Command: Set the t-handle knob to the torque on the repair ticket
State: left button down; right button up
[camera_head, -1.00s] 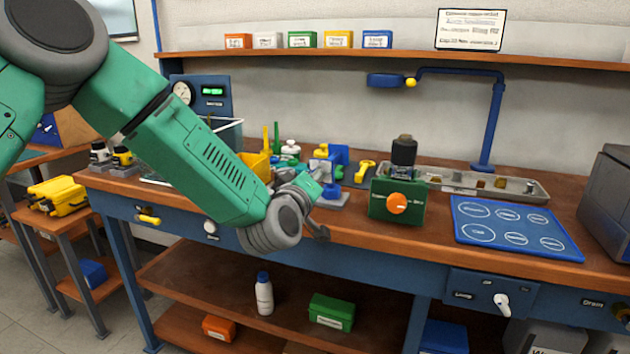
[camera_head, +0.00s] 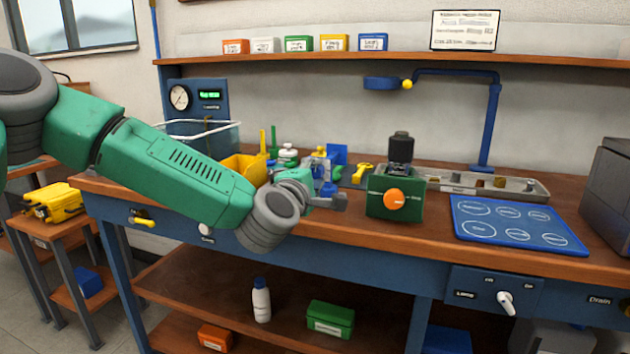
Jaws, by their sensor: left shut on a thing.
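A green box (camera_head: 408,207) stands on the bench right of centre. It has an orange knob (camera_head: 393,199) on its front and a black upright part (camera_head: 400,149) on top. I cannot make out a T-shape on the knob, or its scale. A white card with printed lines (camera_head: 465,30) stands on the upper shelf; I cannot tell whether it is the repair ticket, and most text is too small. My left gripper (camera_head: 332,202) is left of the green box, apart from it, shut on a small grey thing that is hard to make out. My right gripper is not in view.
A blue mat with outlined circles (camera_head: 519,236) and a long grey tray (camera_head: 530,187) lie to the right. A yellow bin (camera_head: 247,168) and several small parts stand behind my left arm. A blue lamp arm (camera_head: 494,110) rises behind the tray. A white switch (camera_head: 506,302) is on the bench front.

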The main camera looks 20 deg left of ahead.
pick_arm(q)
jog(key=shift+a+f+n, duration=0.15)
jog(key=shift+f+n, duration=0.1)
jog(key=shift+n, duration=0.35)
jog(key=c, duration=1.4)
grip_release()
jog(key=shift+c, duration=0.2)
jog(key=shift+o, duration=0.8)
jog(key=shift+w, duration=0.1)
jog(key=shift+s+r, duration=0.1)
jog(key=shift+s, duration=0.2)
jog(key=s, duration=1.1)
jog(key=shift+s+a, duration=0.2)
jog(key=shift+a, duration=0.1)
